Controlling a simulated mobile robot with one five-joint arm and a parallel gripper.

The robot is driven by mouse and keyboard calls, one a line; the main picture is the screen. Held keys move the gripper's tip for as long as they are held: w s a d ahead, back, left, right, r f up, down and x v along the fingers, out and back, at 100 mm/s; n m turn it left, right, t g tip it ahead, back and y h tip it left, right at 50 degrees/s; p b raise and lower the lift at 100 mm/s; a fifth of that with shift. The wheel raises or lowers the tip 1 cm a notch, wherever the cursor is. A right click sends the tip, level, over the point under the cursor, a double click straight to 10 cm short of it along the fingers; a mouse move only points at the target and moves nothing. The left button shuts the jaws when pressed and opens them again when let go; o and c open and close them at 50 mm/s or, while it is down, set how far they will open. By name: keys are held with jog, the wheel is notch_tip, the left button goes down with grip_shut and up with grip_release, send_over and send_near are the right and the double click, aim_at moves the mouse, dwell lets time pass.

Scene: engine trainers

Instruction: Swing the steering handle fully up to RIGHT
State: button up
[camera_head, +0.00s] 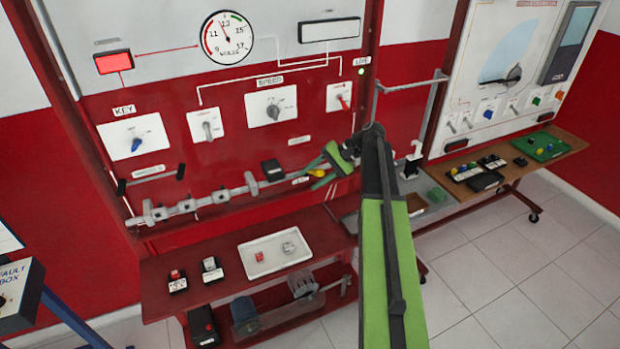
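My gripper (317,172) is at the end of my green arm, in front of the right part of the red panel (240,150). Its green fingers point left and look spread. A small yellow knob (316,173) shows between or just behind the fingers; I cannot tell whether they touch it. The label by it is too small to read, so I cannot confirm it as the steering handle. My arm hides part of the panel's right side.
A grey jointed shaft (195,204) runs along the panel's lower edge, with a black block (272,169) near its right end. The red bench (200,245) below bears a white tray (301,258). A second trainer with a wooden shelf (545,165) stands right. Floor at lower right is clear.

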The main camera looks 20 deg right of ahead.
jog(key=shift+w+a, duration=0.1)
jog(key=shift+w, duration=0.05)
jog(key=shift+r, duration=0.2)
jog(key=p+v, duration=1.1)
jog(key=v, duration=0.6)
jog(key=s+a+f+n+g+h+b, duration=0.1)
jog(key=a+f, duration=0.4)
jog(key=a, duration=0.6)
jog(key=s+a+f+n+g+h+b, duration=0.1)
jog(key=s+a+f+n+h+b, duration=0.3)
jog(key=a, duration=0.6)
jog(key=s+a+f+n+g+h+b, duration=0.1)
jog(key=s+a+f+n+h+b, duration=0.1)
jog(key=s+a+f+h, duration=0.2)
jog(key=s+a+f, duration=0.1)
jog(key=a+f, duration=0.2)
jog(key=a, duration=0.4)
jog(key=shift+s+a+f+n+h+b, duration=0.25)
jog(key=shift+s+a+n+h+b, duration=0.05)
jog(key=shift+a+n+h+b, duration=0.1)
